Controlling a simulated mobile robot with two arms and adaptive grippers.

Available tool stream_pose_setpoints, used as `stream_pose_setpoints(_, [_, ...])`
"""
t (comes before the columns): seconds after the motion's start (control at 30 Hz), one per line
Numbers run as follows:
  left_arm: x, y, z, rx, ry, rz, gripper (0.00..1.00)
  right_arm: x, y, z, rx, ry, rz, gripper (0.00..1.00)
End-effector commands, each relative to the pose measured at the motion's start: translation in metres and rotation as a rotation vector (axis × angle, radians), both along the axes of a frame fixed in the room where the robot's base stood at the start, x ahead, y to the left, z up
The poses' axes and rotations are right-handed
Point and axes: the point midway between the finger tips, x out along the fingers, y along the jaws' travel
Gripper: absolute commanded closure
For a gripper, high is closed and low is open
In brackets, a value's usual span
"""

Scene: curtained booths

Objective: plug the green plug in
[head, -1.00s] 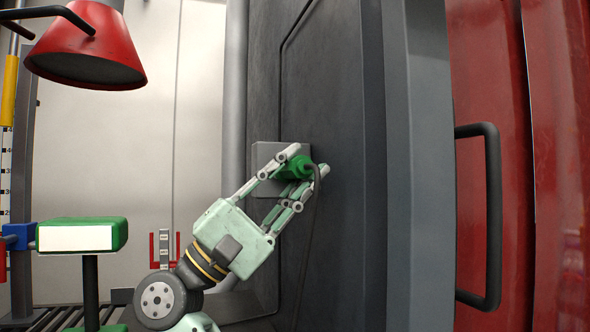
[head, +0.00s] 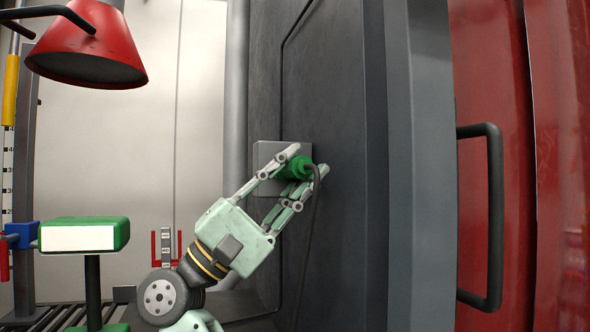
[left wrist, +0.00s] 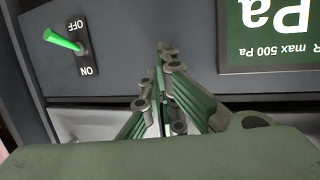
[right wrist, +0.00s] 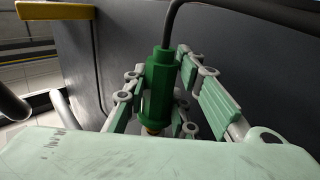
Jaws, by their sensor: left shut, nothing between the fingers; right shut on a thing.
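The green plug (head: 296,168) is between the fingers of my right gripper (head: 307,168), in front of a grey socket plate (head: 266,152) on the dark wall panel. A dark cable hangs from its outer end. In the right wrist view the green plug (right wrist: 158,95) stands between the fingers, with a brass-coloured bit at its lower end. The fingers hide whether the plug is seated in the socket. My left gripper (left wrist: 168,60) is shut and empty in the left wrist view, below a panel with a green toggle switch (left wrist: 62,40).
A red lamp-like cone (head: 90,50) hangs at upper left. A green and white box (head: 84,235) stands on a post at lower left. A red door with a dark handle (head: 490,215) is at right. A green "Pa" sign (left wrist: 270,35) shows in the left wrist view.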

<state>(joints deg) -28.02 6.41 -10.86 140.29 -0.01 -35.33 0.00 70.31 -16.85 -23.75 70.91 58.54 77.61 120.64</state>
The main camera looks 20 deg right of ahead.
Motion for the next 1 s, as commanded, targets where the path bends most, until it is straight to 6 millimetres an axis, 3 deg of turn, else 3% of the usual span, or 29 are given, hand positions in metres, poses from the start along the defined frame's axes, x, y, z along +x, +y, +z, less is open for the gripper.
stream_pose_setpoints(0.77, [-0.008,0.004,-0.019,0.022,0.094,0.006,1.00,0.005,0.000,0.001,-0.001,-0.001,-0.001,1.00])
stream_pose_setpoints(0.8, [-0.009,0.004,-0.020,0.023,0.099,0.006,1.00,0.005,0.000,0.001,0.000,-0.001,-0.001,0.75])
stream_pose_setpoints(1.0, [-0.009,0.005,-0.021,0.024,0.101,0.006,1.00,0.005,0.000,0.000,0.000,-0.001,-0.001,0.57])
